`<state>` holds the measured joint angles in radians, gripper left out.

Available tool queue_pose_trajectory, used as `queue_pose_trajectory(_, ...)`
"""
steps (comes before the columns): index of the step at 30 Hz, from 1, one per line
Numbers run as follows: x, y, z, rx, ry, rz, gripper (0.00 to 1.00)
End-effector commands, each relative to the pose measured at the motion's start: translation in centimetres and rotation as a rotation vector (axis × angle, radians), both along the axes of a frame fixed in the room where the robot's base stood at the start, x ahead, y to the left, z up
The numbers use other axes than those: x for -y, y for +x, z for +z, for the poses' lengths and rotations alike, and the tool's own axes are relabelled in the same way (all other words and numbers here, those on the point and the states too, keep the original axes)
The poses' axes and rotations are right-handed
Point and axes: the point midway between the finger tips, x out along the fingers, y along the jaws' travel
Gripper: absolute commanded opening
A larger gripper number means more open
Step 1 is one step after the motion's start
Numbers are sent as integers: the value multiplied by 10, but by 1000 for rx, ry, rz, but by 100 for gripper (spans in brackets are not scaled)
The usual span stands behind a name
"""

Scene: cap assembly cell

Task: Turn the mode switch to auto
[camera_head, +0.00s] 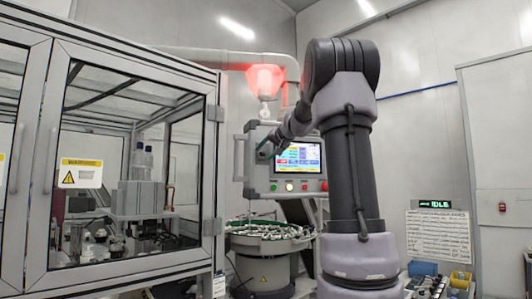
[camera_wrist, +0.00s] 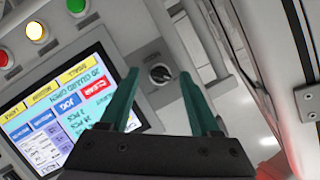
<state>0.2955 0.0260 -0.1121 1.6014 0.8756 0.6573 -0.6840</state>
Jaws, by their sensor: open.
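The mode switch (camera_wrist: 160,74) is a small dark rotary knob with a pale mark, set on the grey control panel (camera_wrist: 125,35) beside the touchscreen. In the wrist view it shows between the tips of my gripper (camera_wrist: 158,82), whose two teal fingers are open and apart from it on either side. I cannot tell how far the tips are from the panel face, and the switch labels are not readable. In the head view my gripper (camera_head: 266,150) is at the left part of the control panel (camera_head: 258,133) and hides the switch.
The touchscreen (camera_head: 299,157) is lit, with green, yellow and red buttons (camera_head: 304,187) below it. A red beacon (camera_head: 265,78) glows above. A bowl feeder (camera_head: 262,245) stands below the panel. The glazed machine enclosure (camera_head: 130,150) is at the left. A display (camera_head: 434,204) reads IDLE.

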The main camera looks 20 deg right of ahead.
Motion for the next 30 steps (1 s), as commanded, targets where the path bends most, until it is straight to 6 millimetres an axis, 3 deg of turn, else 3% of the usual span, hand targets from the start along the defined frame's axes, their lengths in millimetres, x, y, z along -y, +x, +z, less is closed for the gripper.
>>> queue_pose_trajectory(2,0,0,0,0,0,0,60)
queue_pose_trajectory(6,0,0,0,0,0,0,6)
queue_pose_trajectory(7,0,0,0,0,0,0,0)
queue_pose_trajectory(19,1,-1,-1,6,55,0,0)
queue_pose_trajectory(30,3,-1,-3,39,326,-1,0)
